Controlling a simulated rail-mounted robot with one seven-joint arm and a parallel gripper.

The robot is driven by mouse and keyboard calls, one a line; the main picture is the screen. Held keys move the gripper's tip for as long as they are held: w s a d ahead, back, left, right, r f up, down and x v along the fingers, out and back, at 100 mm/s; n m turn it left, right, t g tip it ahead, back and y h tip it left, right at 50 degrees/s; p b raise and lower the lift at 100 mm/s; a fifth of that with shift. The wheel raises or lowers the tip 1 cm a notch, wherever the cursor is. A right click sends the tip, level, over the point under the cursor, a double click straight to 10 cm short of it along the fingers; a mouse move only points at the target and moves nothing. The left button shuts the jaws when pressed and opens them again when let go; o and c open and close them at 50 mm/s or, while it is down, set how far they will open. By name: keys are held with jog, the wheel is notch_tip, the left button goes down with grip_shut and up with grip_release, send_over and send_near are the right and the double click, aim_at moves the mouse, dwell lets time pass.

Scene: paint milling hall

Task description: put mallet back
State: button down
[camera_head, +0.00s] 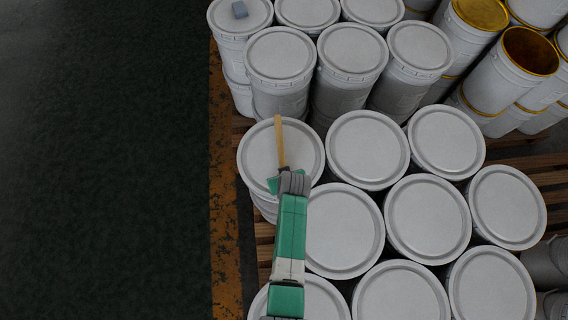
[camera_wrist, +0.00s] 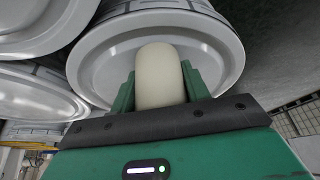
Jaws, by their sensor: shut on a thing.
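The mallet shows in the head view as a light wooden handle (camera_head: 279,142) reaching up the picture from my gripper (camera_head: 287,181). In the wrist view a pale, rounded part of the mallet (camera_wrist: 160,75) stands between the two green fingers of my gripper (camera_wrist: 160,92), which are shut on it. The rest of the mallet is hidden by the gripper or out of view. The mallet lies over the grey lid of a pail (camera_head: 257,150) at the left end of its row. I cannot tell whether it touches the lid.
White lidded pails (camera_head: 366,150) crowd the middle and right on wooden pallets (camera_head: 540,170). Open yellow-rimmed pails (camera_head: 530,50) stand top right. The dark floor (camera_head: 100,160) at left is clear beyond a worn orange strip (camera_head: 222,200).

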jog(key=shift+f, duration=0.1)
jog(key=c, duration=0.7)
grip_release()
jog(key=shift+r, duration=0.3)
jog(key=p+v, duration=0.2)
jog(key=v, duration=0.9)
jog(key=shift+s+r, duration=0.15)
jog(key=shift+r, duration=0.15)
